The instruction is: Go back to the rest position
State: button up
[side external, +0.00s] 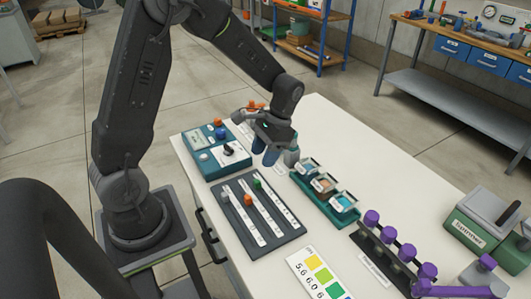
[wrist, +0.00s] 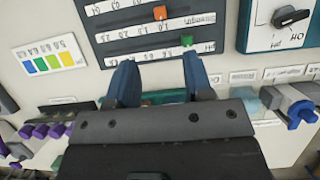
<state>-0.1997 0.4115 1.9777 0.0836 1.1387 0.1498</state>
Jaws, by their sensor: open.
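My gripper (side external: 266,157) hangs above the white table, between the teal control box (side external: 216,150) and the green tray of jars (side external: 326,193). In the wrist view my gripper (wrist: 160,78) shows two blue fingers spread apart with nothing between them. The fingertips point toward the dark slider panel (wrist: 140,20), which has an orange knob (wrist: 160,13) and a green knob (wrist: 187,41). The gripper body hides most of the jar tray in the wrist view.
A colour chart (side external: 318,274) lies near the table's front. A rack with purple-handled parts (side external: 388,252) and a green box (side external: 483,222) stand at the right. The far part of the white table (side external: 325,125) is clear.

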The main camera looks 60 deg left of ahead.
jog(key=s+d+r+t, duration=0.4)
jog(key=s+r+t, duration=0.1)
jog(key=r, duration=0.3)
jog(key=s+d+r+t, duration=0.4)
jog(key=s+r+t, duration=0.1)
jog(key=s+r, duration=0.2)
jog(key=shift+s+r, duration=0.15)
jog(key=shift+r, duration=0.65)
dwell(1.6)
